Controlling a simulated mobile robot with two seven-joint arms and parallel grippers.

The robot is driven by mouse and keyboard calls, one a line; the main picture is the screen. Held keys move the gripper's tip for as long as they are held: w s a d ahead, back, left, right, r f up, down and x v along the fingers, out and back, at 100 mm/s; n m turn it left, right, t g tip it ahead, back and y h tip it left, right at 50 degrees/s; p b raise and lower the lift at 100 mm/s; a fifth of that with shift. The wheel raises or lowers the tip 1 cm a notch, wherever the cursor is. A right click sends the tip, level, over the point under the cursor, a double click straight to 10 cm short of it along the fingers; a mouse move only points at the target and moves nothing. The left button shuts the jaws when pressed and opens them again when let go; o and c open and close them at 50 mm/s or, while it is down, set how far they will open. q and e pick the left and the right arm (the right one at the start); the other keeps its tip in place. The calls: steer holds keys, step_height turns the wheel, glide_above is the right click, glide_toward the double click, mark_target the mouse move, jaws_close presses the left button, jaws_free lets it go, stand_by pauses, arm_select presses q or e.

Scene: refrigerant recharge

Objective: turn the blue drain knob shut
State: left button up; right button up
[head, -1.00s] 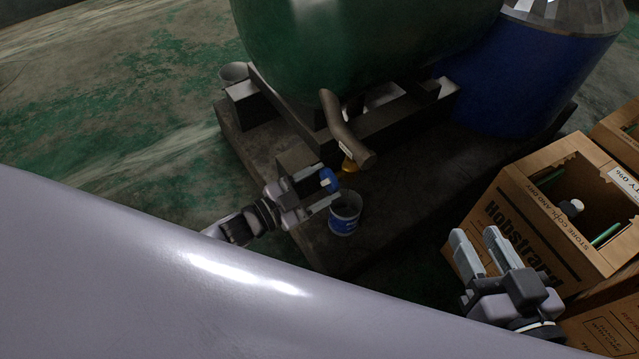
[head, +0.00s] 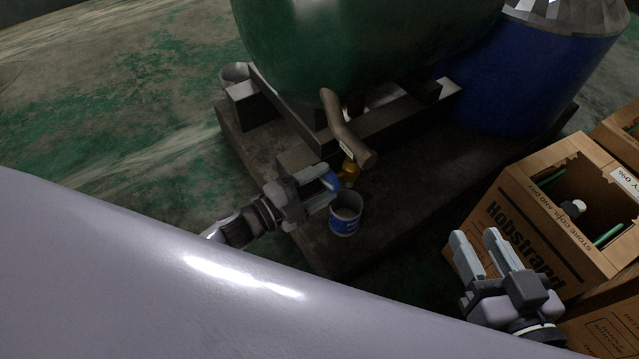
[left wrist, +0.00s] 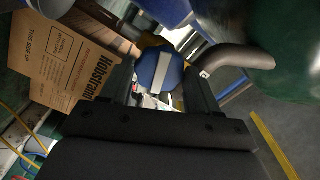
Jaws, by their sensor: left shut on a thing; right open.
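The blue drain knob (head: 333,181) is partly hidden between the fingers of my left gripper (head: 328,185), beside the brass valve (head: 350,171) under the bent pipe (head: 346,132). In the left wrist view the knob (left wrist: 160,70) shows as a round blue face with a pale bar across it. My left gripper's two fingers lie on either side of it, shut on it. My right gripper (head: 474,241) is open and empty, in front of a cardboard box.
A small bucket with a blue label (head: 344,222) stands just below the knob on the dark plinth (head: 400,205). The green tank (head: 350,45) is above, with a blue drum (head: 535,75) behind right. An open cardboard box (head: 525,225) holding bottles is at right.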

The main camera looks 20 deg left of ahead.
arm_select(q)
steer(key=shift+s+a, duration=0.1)
steer(key=m, duration=0.3)
steer(key=shift+m, duration=0.4)
steer(key=o, duration=1.1)
steer(key=shift+c, duration=0.2)
steer(key=p+v, duration=0.1)
steer(key=v, duration=0.5)
steer(key=shift+s+a+p, duration=0.25)
steer(key=shift+s+p, duration=0.05)
steer(key=shift+s, duration=0.05)
steer(key=shift+a, duration=0.1)
